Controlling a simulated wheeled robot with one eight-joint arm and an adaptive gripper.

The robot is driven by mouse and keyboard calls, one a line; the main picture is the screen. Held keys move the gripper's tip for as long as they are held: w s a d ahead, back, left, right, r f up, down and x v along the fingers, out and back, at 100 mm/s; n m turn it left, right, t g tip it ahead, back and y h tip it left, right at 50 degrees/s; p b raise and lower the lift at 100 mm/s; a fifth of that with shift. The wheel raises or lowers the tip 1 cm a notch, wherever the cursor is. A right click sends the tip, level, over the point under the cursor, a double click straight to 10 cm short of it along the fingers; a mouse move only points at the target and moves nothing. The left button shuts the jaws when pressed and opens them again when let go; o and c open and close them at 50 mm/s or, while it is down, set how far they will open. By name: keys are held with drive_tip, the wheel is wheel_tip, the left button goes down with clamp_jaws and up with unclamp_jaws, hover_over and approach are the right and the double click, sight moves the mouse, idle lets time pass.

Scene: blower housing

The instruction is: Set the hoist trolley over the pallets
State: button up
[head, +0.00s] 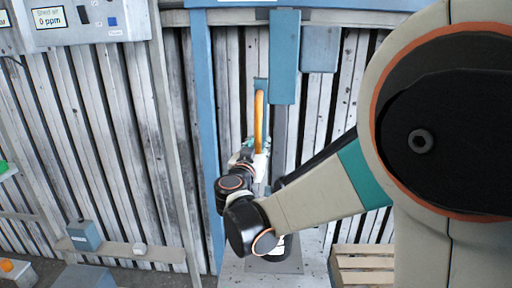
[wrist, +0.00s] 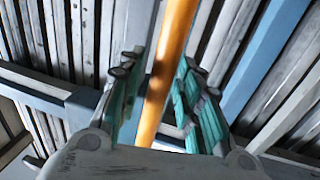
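An orange bar (head: 259,120), which looks like a hanging pull handle, drops from a small teal bracket (head: 260,84) at the middle of the head view. In the wrist view the orange bar (wrist: 170,60) runs slightly tilted between the teal finger pads. My gripper (head: 254,150) is at the bar's lower part. In the wrist view my gripper (wrist: 160,75) looks open around the bar, with a gap beside it; contact at the right pad is unclear. A blue overhead beam (head: 340,4) crosses the top. The hoist trolley itself cannot be made out for certain.
A wooden pallet (head: 362,268) lies at the lower right, partly behind my arm. A teal panel (head: 286,57) hangs right of the bar. A blue post (head: 207,130) stands left of it. A control box (head: 90,22) is at the upper left.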

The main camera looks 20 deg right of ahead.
clamp_jaws()
drive_tip(key=shift+d, duration=0.1)
